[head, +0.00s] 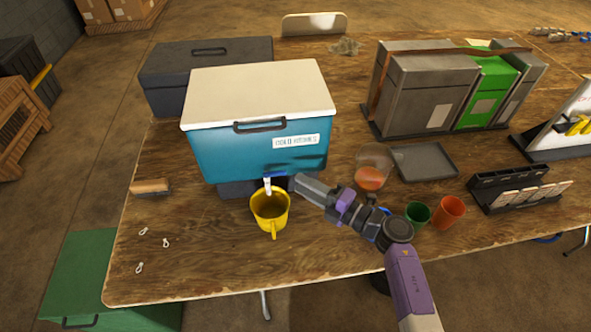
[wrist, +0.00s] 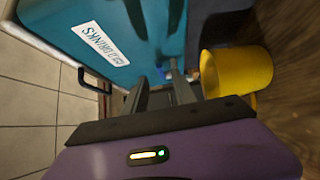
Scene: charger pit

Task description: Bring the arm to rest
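My gripper (head: 293,182) is at the end of my outstretched arm, at the lower front of the blue drinks cooler (head: 235,150), close to its tap (head: 268,185). In the wrist view my gripper (wrist: 160,90) has its two dark fingers apart, with a gap between them and nothing clearly held. The cooler (wrist: 85,62) fills the upper left there. A yellow pitcher (head: 256,212) stands upright under the tap; it also shows in the wrist view (wrist: 238,75). Whether a finger touches the tap, I cannot tell.
An orange-tinted clear container (head: 370,178), a green cup (head: 417,213) and an orange cup (head: 449,211) stand near my arm. A dark tray (head: 425,162), grey bins (head: 425,95) and a card rack (head: 515,195) are to the right. The table's front left is mostly clear.

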